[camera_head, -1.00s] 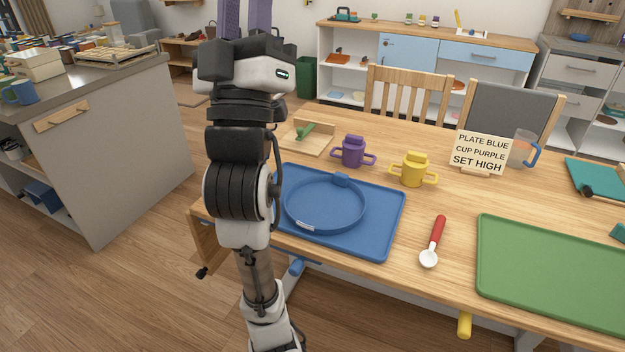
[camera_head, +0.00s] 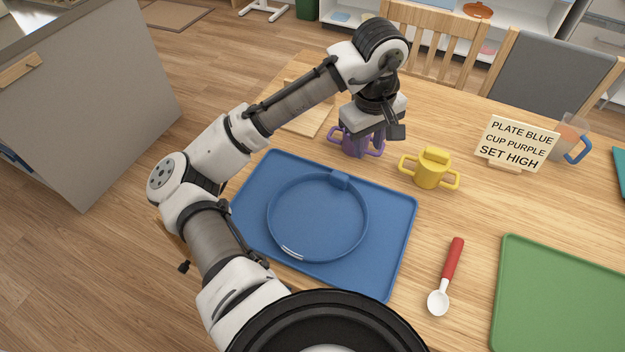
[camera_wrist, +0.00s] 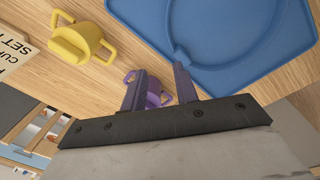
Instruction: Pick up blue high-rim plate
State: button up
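The blue high-rim plate (camera_head: 318,222) is round, with a raised rim and a small tab at its far edge. It lies on a blue tray-like mat (camera_head: 391,250) near the table's left end, and part of it shows in the wrist view (camera_wrist: 212,50). My gripper (camera_wrist: 160,82) points down above the far side of the mat, over the purple two-handled cup (camera_head: 361,144), apart from the plate. In the wrist view its two fingers are spread, with the purple cup (camera_wrist: 154,98) visible beyond and partly hidden by them. Nothing appears held.
A yellow two-handled cup (camera_head: 432,168), a sign card (camera_head: 518,143) and a clear cup with a blue handle (camera_head: 570,138) stand to the right. A red-handled spoon (camera_head: 447,277) lies between the mat and a green tray (camera_head: 560,295). Bare wood lies around the spoon.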

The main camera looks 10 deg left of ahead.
jog(key=a+f+g, duration=0.1)
jog(key=f, duration=0.1)
send_over(356, 190)
jog(key=shift+y, duration=0.3)
jog(key=f, duration=0.6)
jog(key=shift+a+f, duration=0.25)
jog(key=shift+d+f+p, duration=0.15)
jog(key=shift+f+p, duration=0.15)
jog(key=shift+f, duration=1.2)
jog(key=shift+d+f+p, duration=0.1)
jog(key=shift+f+p, duration=0.15)
jog(key=shift+f, duration=1.25)
jog(key=shift+c, duration=0.2)
grip_shut()
